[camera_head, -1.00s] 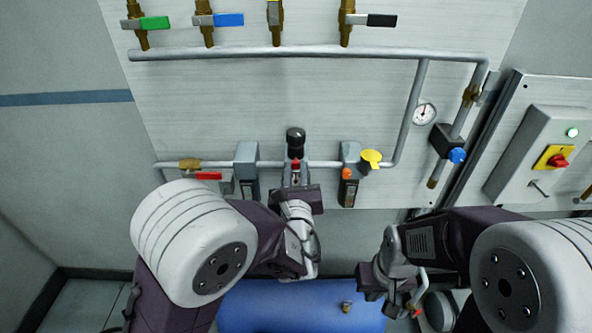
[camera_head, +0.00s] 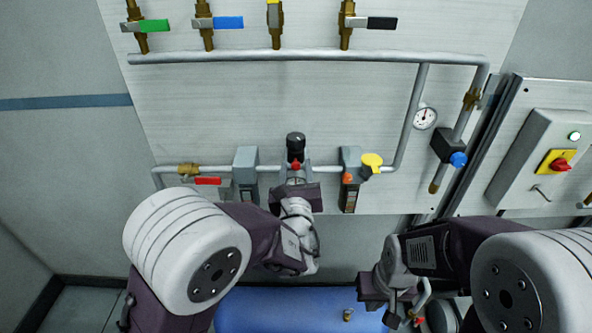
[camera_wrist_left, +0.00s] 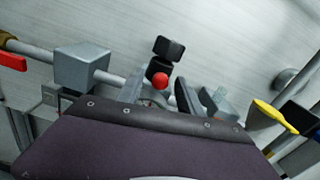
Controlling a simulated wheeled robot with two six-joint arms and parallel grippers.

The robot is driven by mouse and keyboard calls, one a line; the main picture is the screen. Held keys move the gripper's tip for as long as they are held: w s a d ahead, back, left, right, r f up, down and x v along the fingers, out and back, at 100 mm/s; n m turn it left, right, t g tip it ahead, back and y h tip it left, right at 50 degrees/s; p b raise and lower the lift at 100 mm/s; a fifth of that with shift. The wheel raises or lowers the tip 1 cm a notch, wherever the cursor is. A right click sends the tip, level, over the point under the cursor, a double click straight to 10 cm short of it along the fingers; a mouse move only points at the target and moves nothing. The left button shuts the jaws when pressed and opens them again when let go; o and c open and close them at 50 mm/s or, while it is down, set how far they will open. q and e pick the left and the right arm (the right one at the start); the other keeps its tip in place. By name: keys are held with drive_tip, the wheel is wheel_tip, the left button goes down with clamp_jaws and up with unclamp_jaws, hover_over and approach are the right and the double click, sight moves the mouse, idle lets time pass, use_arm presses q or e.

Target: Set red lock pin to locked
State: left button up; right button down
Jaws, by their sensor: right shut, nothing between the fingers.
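The red lock pin (camera_head: 296,166) shows as a small round red knob just below the black-capped regulator (camera_head: 295,141) on the lower pipe. In the left wrist view the red knob (camera_wrist_left: 160,79) stands between the two fingers, under the black cap (camera_wrist_left: 169,47). My left gripper (camera_head: 296,178) is in front of it from below, with its fingers spread on either side; I cannot tell whether they touch it. The pin's shaft is hidden. My right gripper (camera_head: 402,313) is low at the right, shut and empty, far from the pin.
A grey box (camera_head: 246,160) and a red-handled valve (camera_head: 207,181) are left of the pin. An orange-knobbed box (camera_head: 348,188) and a yellow handle (camera_head: 372,160) are close on its right. A blue tank (camera_head: 285,309) lies below. The panel above the regulator is clear.

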use_arm(q)
drive_tip(key=s+b, duration=0.1)
drive_tip(key=s, duration=0.8)
